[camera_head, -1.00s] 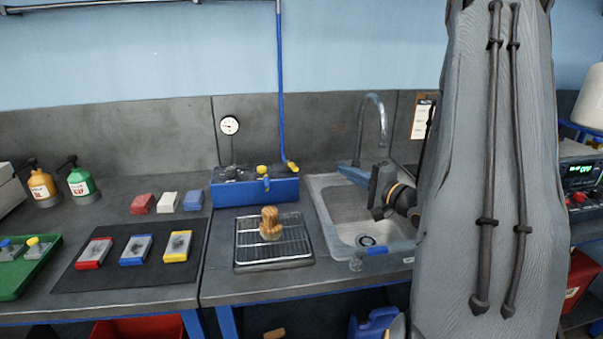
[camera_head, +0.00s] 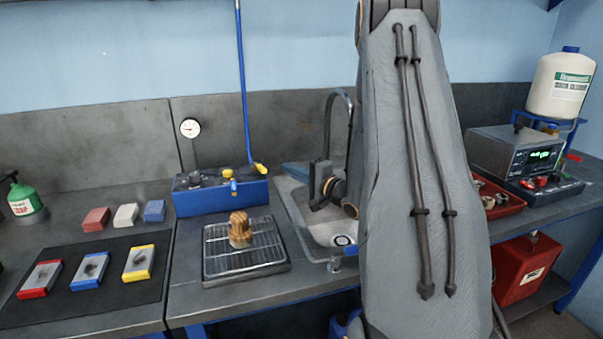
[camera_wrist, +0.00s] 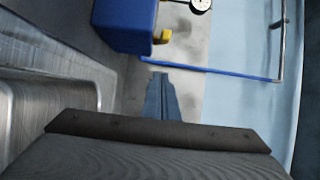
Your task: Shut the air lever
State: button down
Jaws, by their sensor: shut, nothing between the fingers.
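A blue box (camera_head: 222,197) with yellow handles stands at the back of the bench, left of the sink. A yellow lever (camera_head: 260,168) sits at the foot of the blue air pipe (camera_head: 244,95), at the box's right end. I cannot tell from markings which is the air lever. My gripper (camera_head: 293,169) is shut and empty over the back of the sink, right of the box and apart from it. In the wrist view its blue fingers (camera_wrist: 160,98) point toward the box (camera_wrist: 124,25) and a yellow handle (camera_wrist: 163,37).
The tap (camera_head: 330,105) rises beside my gripper, partly hidden by my arm. A gauge (camera_head: 190,128) stands behind the box. A wire rack (camera_head: 245,262) with a wooden-handled brush (camera_head: 240,230) lies in front of it. Coloured blocks lie to the left.

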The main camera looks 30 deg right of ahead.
aim_at(266, 172)
jog(key=shift+w+a+p, duration=0.3)
jog(key=shift+w+a, duration=0.05)
jog(key=shift+a, duration=0.4)
jog(key=shift+w+a+p, duration=0.25)
jog(key=shift+w+a, duration=0.05)
jog(key=shift+a, duration=0.45)
jog(key=shift+w+a+p, duration=0.3)
jog(key=shift+w+a, duration=0.05)
jog(key=shift+a, duration=0.4)
jog(key=shift+s+a+p, duration=0.2)
jog(key=shift+a+p, duration=0.25)
jog(key=shift+a, duration=0.75)
